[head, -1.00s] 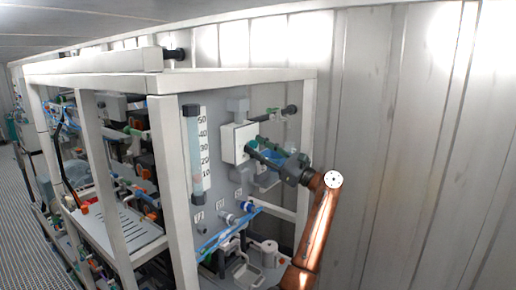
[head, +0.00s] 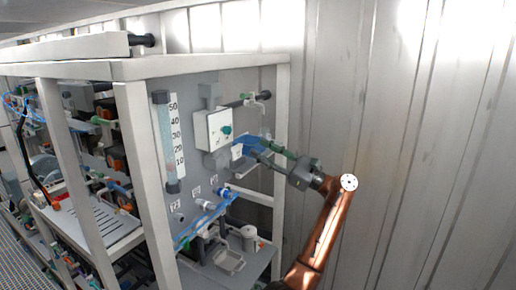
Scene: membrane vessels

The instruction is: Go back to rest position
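The box's green knob (head: 227,130) is in plain view.
The white rack frame (head: 136,150) stands close on the left, with a post (head: 281,120) just behind my gripper. A scaled column (head: 169,145) and blue hoses (head: 207,220) are on the panel. A corrugated wall (head: 430,150) closes off the right.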

